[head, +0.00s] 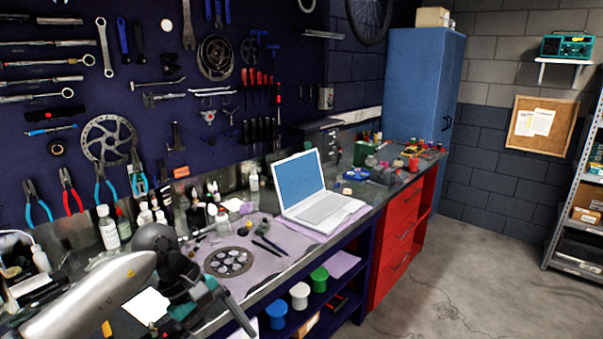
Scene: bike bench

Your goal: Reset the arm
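My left arm comes in from the lower left in the head view, a silver link ending in a dark wrist. My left gripper (215,300) is low over the near part of the workbench (365,200), close to its front edge. Its dark fingers overlap in this view, so I cannot tell whether they are apart. I see no object clearly held in it. My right arm and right gripper are not in view.
On the bench are a laptop (312,190), a round cassette (229,262) on a cloth, bottles (108,228) and small tools. A tool wall (285,50) stands behind. Red drawers (398,240) and a blue cabinet (415,85) are further back. The floor (470,270) at right is clear.

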